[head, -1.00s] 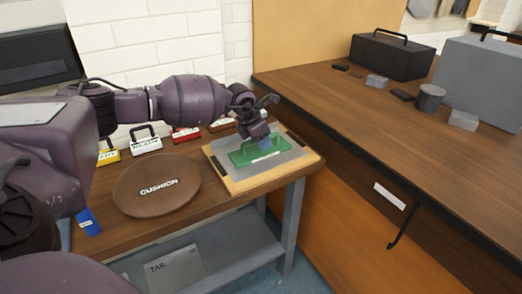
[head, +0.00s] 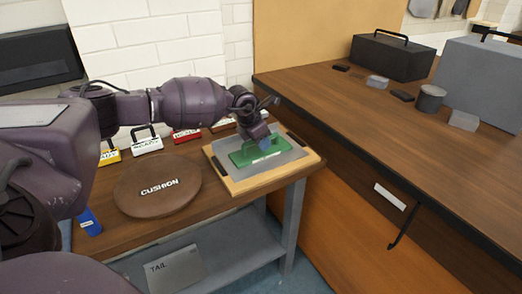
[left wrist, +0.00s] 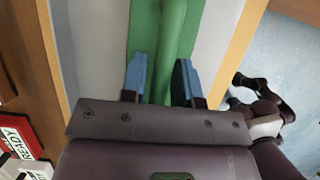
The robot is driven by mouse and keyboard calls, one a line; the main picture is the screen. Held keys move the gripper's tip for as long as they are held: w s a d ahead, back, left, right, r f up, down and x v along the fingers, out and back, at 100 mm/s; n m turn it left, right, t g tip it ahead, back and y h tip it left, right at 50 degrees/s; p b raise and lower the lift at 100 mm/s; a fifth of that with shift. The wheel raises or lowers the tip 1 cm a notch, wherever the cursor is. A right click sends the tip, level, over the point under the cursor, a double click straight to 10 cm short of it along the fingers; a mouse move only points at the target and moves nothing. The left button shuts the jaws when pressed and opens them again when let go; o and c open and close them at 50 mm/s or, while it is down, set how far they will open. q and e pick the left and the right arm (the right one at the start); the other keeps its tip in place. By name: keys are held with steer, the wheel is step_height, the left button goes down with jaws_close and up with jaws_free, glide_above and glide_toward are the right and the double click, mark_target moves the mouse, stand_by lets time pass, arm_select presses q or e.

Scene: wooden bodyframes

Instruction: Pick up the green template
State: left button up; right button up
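The green template (head: 245,154) lies flat on a grey sheet on a wooden board at the right end of the table. It has a raised green handle (left wrist: 170,45), seen in the left wrist view. My left gripper (head: 265,144) is down over the template. In the left wrist view its blue fingertips (left wrist: 160,78) stand apart, one on each side of the handle, with small gaps showing. The fingers hide part of the template in the head view.
The wooden board (head: 245,187) has dark strips at its sides. A round brown cushion (head: 157,186) lies to its left. Labelled blocks, including a white one (head: 147,146), line the wall. A taller bench (head: 400,130) with boxes stands at right.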

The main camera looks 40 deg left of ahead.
arm_select(q)
jaws_close()
steer(key=shift+r, duration=0.2)
